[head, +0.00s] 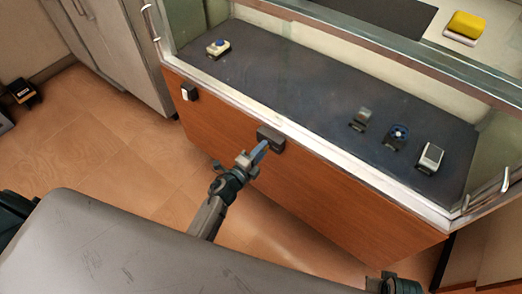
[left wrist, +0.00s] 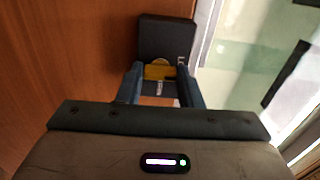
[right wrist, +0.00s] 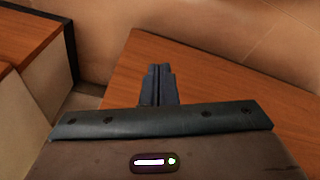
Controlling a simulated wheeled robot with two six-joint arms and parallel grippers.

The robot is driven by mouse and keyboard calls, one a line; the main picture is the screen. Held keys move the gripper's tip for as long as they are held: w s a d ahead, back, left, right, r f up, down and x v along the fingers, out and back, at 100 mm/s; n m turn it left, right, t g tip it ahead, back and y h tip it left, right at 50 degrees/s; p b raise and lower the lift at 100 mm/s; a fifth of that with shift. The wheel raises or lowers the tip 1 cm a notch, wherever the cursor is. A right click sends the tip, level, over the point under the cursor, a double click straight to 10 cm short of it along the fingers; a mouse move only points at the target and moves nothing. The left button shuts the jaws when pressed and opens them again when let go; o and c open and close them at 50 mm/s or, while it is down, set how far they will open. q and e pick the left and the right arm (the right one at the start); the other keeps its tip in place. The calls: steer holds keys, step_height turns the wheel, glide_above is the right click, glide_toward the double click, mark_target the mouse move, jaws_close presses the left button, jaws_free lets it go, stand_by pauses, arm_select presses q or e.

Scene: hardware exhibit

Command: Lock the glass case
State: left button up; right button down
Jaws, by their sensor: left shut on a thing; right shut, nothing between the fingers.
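The glass case (head: 330,185) has a wooden front, a metal rim and glass sides. A dark lock box (head: 270,138) is fixed to its front just below the rim; it also shows in the left wrist view (left wrist: 167,36). My left gripper (head: 259,154) is at the lock box, its blue fingers (left wrist: 160,78) shut on a small yellow piece that looks like a key (left wrist: 158,72). The piece is right against the box; whether it is inserted cannot be told. My right gripper (right wrist: 158,72) is shut and empty above a wooden surface.
A grey cabinet (head: 115,50) stands at the left.

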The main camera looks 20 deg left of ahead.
arm_select(q)
steer(key=o, duration=1)
steer(key=shift+s, duration=0.1)
steer(key=shift+b+v, duration=0.55)
steer(key=shift+v, duration=4.8)
arm_select(e)
steer(key=shift+w+v, duration=0.2)
steer(key=shift+v, duration=0.75)
steer(key=shift+w+v, duration=0.25)
steer(key=shift+v, duration=0.7)
arm_select(q)
steer(key=shift+a, duration=0.1)
arm_select(e)
steer(key=shift+r, duration=0.1)
